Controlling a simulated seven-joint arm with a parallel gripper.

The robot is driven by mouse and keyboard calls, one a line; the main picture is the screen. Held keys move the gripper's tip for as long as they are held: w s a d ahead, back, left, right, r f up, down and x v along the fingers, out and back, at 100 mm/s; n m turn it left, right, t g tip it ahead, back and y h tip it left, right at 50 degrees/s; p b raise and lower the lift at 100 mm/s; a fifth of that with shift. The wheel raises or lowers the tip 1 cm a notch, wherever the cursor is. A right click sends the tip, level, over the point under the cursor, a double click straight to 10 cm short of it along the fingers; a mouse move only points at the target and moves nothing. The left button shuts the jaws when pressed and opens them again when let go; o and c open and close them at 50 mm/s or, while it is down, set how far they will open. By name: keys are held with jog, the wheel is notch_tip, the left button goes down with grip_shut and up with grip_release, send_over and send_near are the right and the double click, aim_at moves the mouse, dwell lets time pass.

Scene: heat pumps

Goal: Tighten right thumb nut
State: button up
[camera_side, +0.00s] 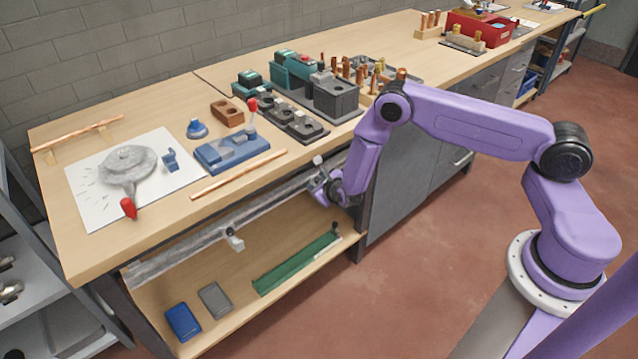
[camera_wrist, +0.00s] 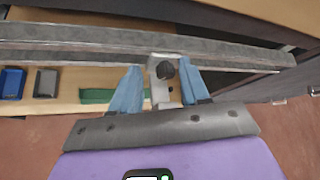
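The fingers are apart and empty. In the side view my gripper (camera_side: 322,180) is at the right part of the rail (camera_side: 200,240), and the nut cannot be made out there. Another pale bracket (camera_side: 235,241) sits further left along the rail.
The rail runs along the front of the wooden bench (camera_side: 70,235). Blue tools, copper pipes and dark blocks stand on top. The lower shelf (camera_side: 260,310) holds a blue case (camera_side: 183,322), a grey case (camera_side: 215,299) and a green bar (camera_side: 297,264). The floor in front is clear.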

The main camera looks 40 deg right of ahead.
jog(key=shift+w+a+r, duration=0.1)
jog(key=shift+w, duration=0.05)
jog(key=c, duration=0.7)
jog(key=shift+o, duration=0.2)
jog(key=shift+d+m+y, duration=0.2)
jog(key=shift+m+y, duration=0.2)
jog(key=shift+m, duration=0.1)
grip_shut()
jog(key=shift+c, duration=0.4)
grip_release()
jog(key=shift+s+d+m+y, duration=0.2)
jog(key=shift+d+m+y, duration=0.2)
jog(key=shift+m+y, duration=0.55)
